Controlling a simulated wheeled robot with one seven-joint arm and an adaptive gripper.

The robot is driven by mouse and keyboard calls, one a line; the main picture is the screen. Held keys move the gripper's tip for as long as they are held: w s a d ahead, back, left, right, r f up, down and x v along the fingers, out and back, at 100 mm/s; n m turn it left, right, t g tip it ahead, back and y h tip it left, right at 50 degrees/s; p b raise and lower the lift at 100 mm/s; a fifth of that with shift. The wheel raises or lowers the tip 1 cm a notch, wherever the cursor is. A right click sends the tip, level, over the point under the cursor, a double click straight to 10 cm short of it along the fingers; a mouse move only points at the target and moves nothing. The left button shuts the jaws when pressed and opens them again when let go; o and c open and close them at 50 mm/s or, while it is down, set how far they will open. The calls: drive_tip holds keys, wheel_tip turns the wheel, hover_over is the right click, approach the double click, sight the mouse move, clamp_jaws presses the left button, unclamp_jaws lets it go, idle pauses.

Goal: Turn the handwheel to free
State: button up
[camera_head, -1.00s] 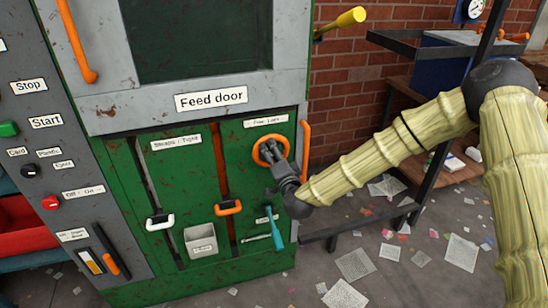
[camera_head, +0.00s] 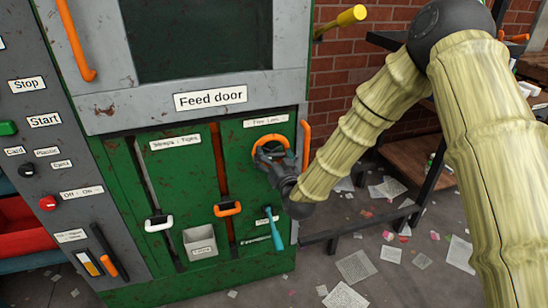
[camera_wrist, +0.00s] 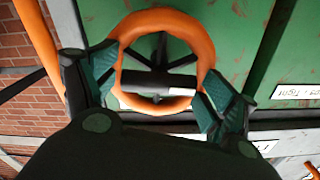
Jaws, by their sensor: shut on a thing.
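The orange handwheel (camera_head: 268,146) is on the green machine front, under a label with the words "Free" and "Lock". In the wrist view the handwheel (camera_wrist: 205,45) is a thick orange ring with dark spokes and a dark hub. My gripper (camera_head: 268,164) is at the wheel, its fingers reaching onto it from below and partly hiding the lower rim. In the wrist view my gripper (camera_wrist: 160,90) has a green-padded finger on each side of the ring, shut on it. I cannot read a turn mark on the wheel.
An orange vertical handle (camera_head: 306,145) stands just right of the wheel. A teal lever (camera_head: 274,232) is below it. Two slotted levers, one with a white handle (camera_head: 159,223) and one with an orange handle (camera_head: 227,209), are to the left. A dark metal frame stands at right.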

drive_tip(key=shift+w+a+r+n, duration=0.1)
drive_tip(key=shift+w+r+n, duration=0.05)
drive_tip(key=shift+r+n, duration=0.3)
drive_tip(key=shift+f+n, duration=0.15)
drive_tip(key=shift+n, duration=0.1)
drive_tip(key=o, duration=0.8)
drive_tip(key=shift+f, duration=0.1)
drive_tip(key=shift+w+f, duration=0.1)
drive_tip(key=shift+f, duration=0.05)
drive_tip(key=shift+f, duration=0.1)
drive_tip(key=v, duration=1.2)
